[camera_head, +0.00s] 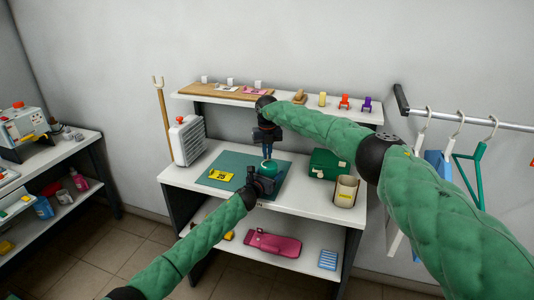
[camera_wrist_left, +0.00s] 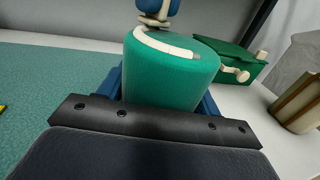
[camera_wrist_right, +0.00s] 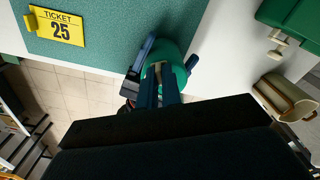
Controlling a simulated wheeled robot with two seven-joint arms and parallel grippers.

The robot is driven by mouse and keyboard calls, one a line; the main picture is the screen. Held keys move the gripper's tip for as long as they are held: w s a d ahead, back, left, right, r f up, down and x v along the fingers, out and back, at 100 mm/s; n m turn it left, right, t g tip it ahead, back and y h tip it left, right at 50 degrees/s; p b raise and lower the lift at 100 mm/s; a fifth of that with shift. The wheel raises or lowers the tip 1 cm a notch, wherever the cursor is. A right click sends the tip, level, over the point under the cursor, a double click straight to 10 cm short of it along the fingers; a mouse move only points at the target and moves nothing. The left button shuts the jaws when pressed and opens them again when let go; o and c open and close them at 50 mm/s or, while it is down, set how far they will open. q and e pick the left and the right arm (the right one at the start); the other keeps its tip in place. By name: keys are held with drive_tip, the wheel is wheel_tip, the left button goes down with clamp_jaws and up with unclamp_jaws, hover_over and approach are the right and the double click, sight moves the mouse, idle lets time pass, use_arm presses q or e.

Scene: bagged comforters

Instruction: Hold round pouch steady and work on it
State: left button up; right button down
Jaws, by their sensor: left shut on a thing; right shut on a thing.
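The round pouch (camera_head: 269,166) is a green, drum-shaped case on the teal mat (camera_head: 228,164). In the left wrist view the pouch (camera_wrist_left: 170,75) stands upright, with a cream zipper strip curving along its top edge. My left gripper (camera_head: 266,176) is shut on the pouch's sides, its blue fingers partly hidden behind the pouch. My right gripper (camera_head: 268,153) points down from above. In the right wrist view its blue fingers (camera_wrist_right: 158,80) are shut on a small cream piece at the pouch top, apparently the zipper pull (camera_wrist_left: 153,21). The fingers hide part of it.
A yellow ticket marked 25 (camera_wrist_right: 57,26) lies on the mat. A green box (camera_head: 327,163) and a beige bin (camera_head: 346,191) stand right of the mat. A white heater (camera_head: 187,140) stands at left. A shelf (camera_head: 205,98) with small items runs behind my right gripper.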

drive_tip(key=c, duration=1.6)
unclamp_jaws()
drive_tip(key=shift+o, duration=0.2)
drive_tip(key=shift+n, duration=0.3)
